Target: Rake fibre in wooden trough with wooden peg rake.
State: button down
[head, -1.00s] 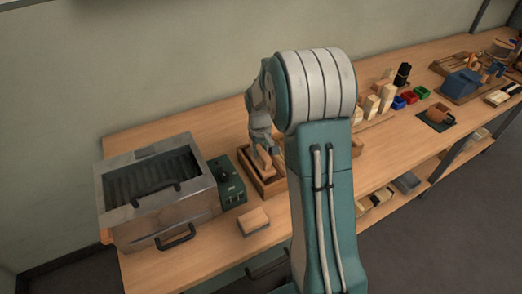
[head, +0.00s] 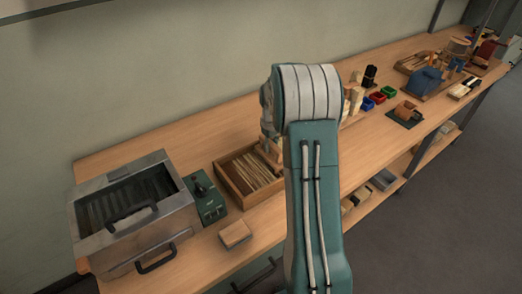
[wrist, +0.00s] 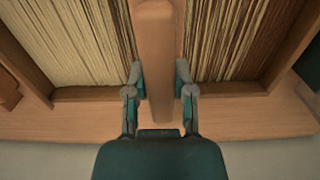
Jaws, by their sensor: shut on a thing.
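The wooden trough (head: 226,184) stands on the bench, with pale fibre (head: 248,173) lying in it in long strands. In the wrist view the fibre (wrist: 75,45) shows on both sides of the rake, with browner strands at the right. My gripper (wrist: 160,72) is shut on the wooden peg rake (wrist: 157,55), one finger on each side of its wooden bar. The rake's pegs are hidden, so I cannot tell how deep they sit. In the head view my gripper (head: 270,150) is over the right part of the trough, partly behind my arm.
A metal box with black handles (head: 135,215) and a green control box (head: 205,196) stand left of the trough. A small wooden block (head: 235,233) lies in front. Coloured bins (head: 378,97) and other tools stand further right. A wall runs behind the bench.

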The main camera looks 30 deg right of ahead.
jog(key=d, duration=1.6)
jog(key=shift+w, duration=0.3)
jog(key=s+a, duration=0.1)
jog(key=a, duration=2.8)
jog(key=shift+a, duration=0.35)
jog(key=w+d, duration=0.1)
jog(key=d, duration=2.8)
jog(key=shift+d, duration=0.4)
jog(key=shift+a, duration=0.1)
jog(key=shift+s+a, duration=0.1)
jog(key=shift+a, duration=1.7)
